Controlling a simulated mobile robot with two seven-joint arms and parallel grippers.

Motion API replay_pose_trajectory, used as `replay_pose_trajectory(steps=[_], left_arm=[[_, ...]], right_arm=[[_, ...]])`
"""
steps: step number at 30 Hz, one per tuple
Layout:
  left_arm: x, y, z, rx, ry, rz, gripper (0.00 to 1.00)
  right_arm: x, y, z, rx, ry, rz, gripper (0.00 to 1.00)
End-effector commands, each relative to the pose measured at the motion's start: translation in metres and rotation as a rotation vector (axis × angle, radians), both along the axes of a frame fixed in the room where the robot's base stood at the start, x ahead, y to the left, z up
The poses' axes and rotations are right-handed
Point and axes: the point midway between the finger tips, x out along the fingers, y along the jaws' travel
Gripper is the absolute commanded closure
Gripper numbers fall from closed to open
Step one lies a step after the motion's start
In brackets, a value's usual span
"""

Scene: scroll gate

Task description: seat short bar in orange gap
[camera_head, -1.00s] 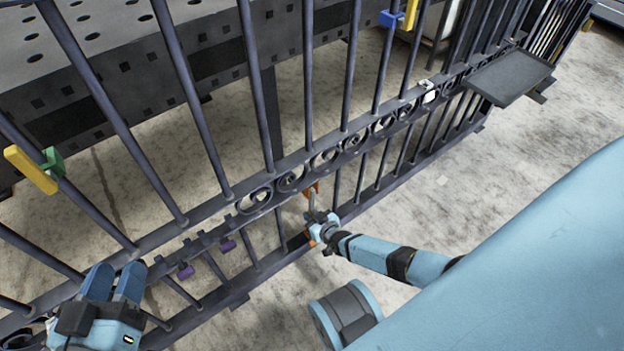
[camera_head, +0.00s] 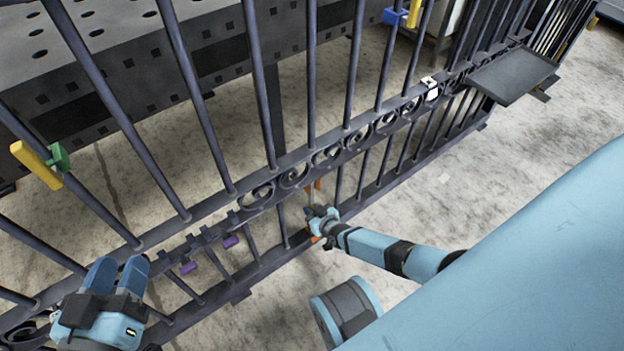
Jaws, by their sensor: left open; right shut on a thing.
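The dark metal gate (camera_head: 155,235) runs diagonally across the head view, with scrolls along its middle rail. Orange marks (camera_head: 313,186) show on the gate just above my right gripper, and more orange shows beside the gripper's lower side. My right gripper (camera_head: 312,211) is at this orange spot, shut on a thin short bar (camera_head: 311,197) that is mostly hidden. Whether the bar is seated there is too small to tell. My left gripper (camera_head: 118,274) is open, its two blue fingers pointing up near the gate's lower left, with nothing visible between them.
Purple marks (camera_head: 188,267) hang under the rail left of the orange spot. A yellow and green clamp (camera_head: 38,165) is on a bar at left, a blue and yellow one (camera_head: 405,15) at top. A dark tray (camera_head: 512,76) sits at right. A perforated table (camera_head: 75,75) stands behind the gate.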

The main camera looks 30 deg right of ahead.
Motion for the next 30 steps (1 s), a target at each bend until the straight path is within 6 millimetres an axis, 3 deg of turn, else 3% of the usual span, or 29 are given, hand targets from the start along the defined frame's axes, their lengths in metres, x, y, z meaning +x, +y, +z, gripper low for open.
replay_pose_trajectory(steps=[2, 3, 6, 17, 19, 21, 24, 30], left_arm=[[0.000, 0.000, 0.000, 0.000, 0.000, 0.000, 0.57], [0.000, 0.000, 0.000, 0.000, 0.000, 0.000, 0.57], [0.000, 0.000, 0.000, 0.000, 0.000, 0.000, 0.57], [0.000, 0.001, 0.001, 0.005, -0.009, 0.003, 0.57], [0.003, 0.002, 0.009, 0.024, -0.038, 0.008, 0.57], [0.005, 0.002, 0.024, 0.016, -0.042, -0.004, 0.57], [-0.006, -0.002, 0.021, -0.039, 0.040, 0.005, 0.57], [-0.005, 0.000, 0.056, -0.099, -0.057, 0.040, 0.57]], right_arm=[[0.001, 0.000, 0.001, 0.000, -0.004, 0.000, 1.00], [0.001, 0.000, 0.001, 0.000, -0.004, -0.001, 0.77], [0.001, 0.000, 0.001, 0.000, -0.003, 0.000, 0.56], [0.000, 0.000, 0.000, 0.000, 0.000, 0.000, 0.56], [-0.003, 0.000, 0.002, 0.000, 0.001, 0.000, 0.56], [-0.016, -0.001, 0.010, 0.000, 0.003, -0.001, 0.56], [-0.038, -0.003, 0.020, 0.001, 0.002, 0.000, 0.56], [-0.082, -0.007, 0.038, -0.001, 0.001, 0.000, 0.56]])
